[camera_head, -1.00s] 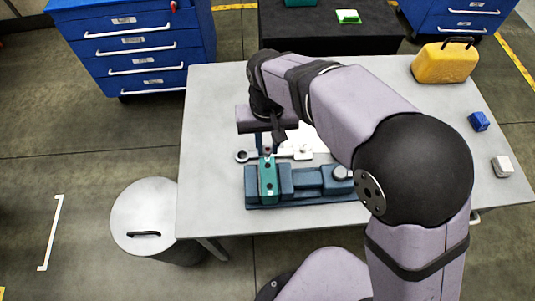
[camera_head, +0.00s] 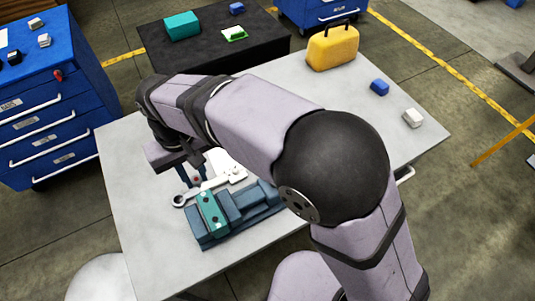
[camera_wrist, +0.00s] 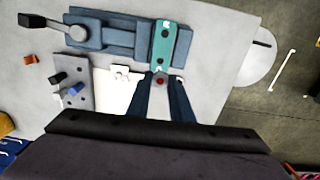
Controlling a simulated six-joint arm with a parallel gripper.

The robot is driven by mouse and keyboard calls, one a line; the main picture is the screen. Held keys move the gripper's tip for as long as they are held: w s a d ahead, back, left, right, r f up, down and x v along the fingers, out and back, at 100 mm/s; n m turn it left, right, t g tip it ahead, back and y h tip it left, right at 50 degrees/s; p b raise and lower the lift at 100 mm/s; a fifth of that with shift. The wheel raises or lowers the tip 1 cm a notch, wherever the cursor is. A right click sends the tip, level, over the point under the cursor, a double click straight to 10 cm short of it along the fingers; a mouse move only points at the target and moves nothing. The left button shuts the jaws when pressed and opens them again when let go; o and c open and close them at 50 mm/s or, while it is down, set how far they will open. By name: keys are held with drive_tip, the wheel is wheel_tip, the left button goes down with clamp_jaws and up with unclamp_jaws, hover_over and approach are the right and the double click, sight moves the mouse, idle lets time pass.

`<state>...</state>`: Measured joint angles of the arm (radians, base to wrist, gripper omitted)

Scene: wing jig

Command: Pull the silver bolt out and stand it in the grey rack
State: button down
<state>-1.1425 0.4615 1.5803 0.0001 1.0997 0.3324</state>
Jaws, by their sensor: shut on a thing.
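My gripper (camera_wrist: 161,84) points at the teal drilled block (camera_wrist: 164,46) and is shut on a small grey piece with a red spot, the silver bolt (camera_wrist: 160,78), at the block's near edge. Whether the bolt's lower end is inside anything is hidden. In the head view my gripper (camera_head: 196,177) is over the table beside the teal block (camera_head: 211,211), its fingers partly hidden by my wrist. The grey rack (camera_wrist: 86,99), a plate with a dark peg and a blue peg, lies left in the wrist view. My arm hides it in the head view.
A blue-grey vise (camera_head: 250,204) holds the teal block. A light ring-ended tool (camera_head: 180,200) lies beside it, near a white sheet (camera_wrist: 112,92). A yellow case (camera_head: 332,48), a blue block (camera_head: 379,87) and a white block (camera_head: 413,117) stand at the table's far right.

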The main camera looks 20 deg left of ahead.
drive_tip(key=shift+w+d+r, duration=0.2)
drive_tip(key=shift+w, duration=0.25)
drive_tip(key=w+d+f+m+p, duration=0.3)
drive_tip(key=w+d+f, duration=0.1)
drive_tip(key=w+d, duration=0.35)
drive_tip(key=w+d+f+m+p, duration=0.3)
drive_tip(key=w+d+f, duration=0.2)
drive_tip(key=w+d, duration=0.3)
drive_tip(key=w+a, duration=0.4)
drive_tip(key=w, duration=0.3)
drive_tip(key=shift+a, duration=0.25)
drive_tip(key=shift+f, duration=0.25)
drive_tip(key=shift+f+b, duration=2.2)
drive_tip(key=shift+f, duration=0.85)
drive_tip(key=shift+f, duration=0.25)
